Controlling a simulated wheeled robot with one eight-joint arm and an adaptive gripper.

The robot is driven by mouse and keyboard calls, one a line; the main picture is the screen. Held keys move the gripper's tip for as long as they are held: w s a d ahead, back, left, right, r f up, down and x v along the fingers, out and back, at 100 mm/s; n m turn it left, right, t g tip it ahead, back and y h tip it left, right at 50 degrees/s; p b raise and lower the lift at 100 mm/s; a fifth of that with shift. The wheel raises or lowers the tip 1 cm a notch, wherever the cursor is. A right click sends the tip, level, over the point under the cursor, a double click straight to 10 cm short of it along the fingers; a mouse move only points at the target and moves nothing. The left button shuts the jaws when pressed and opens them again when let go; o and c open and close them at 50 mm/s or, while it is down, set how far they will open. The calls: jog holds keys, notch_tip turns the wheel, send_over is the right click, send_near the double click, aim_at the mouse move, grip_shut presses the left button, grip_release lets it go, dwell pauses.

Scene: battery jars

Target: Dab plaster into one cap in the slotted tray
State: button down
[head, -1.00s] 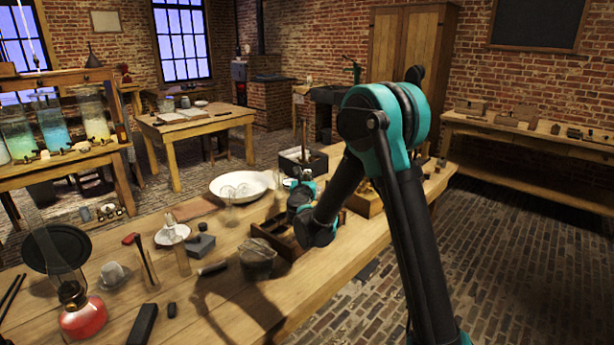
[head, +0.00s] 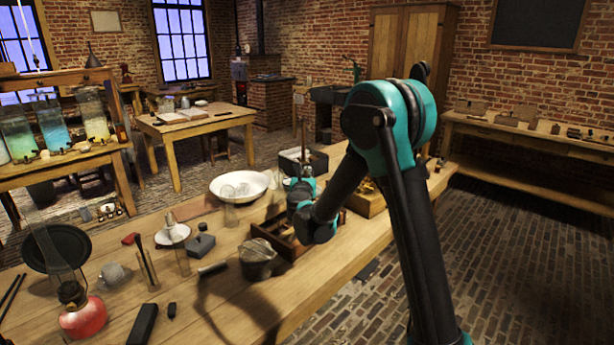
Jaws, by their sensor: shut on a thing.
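A dark wooden tray (head: 300,252) with compartments, which looks like the slotted tray, is on the workbench just below and left of my wrist. My arm covers its right part, and I cannot make out caps in it. My gripper (head: 301,186) is over the back of this tray, largely hidden behind my own wrist. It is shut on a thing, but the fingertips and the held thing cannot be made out. A grey pot (head: 257,268) with a lumpy pale top stands at the tray's front left corner. I cannot tell whether it holds plaster.
A white basin (head: 222,188) with glass jars stands behind the tray. A black box (head: 318,163) with an upright rod is further back. A wooden box (head: 368,204) is to the right. A red lamp (head: 82,318) with a glass chimney stands front left. The bench's front right is clear.

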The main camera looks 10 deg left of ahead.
notch_tip(320, 180, up, 6)
jog(key=shift+r, duration=0.2)
dwell(0.8)
dwell(0.5)
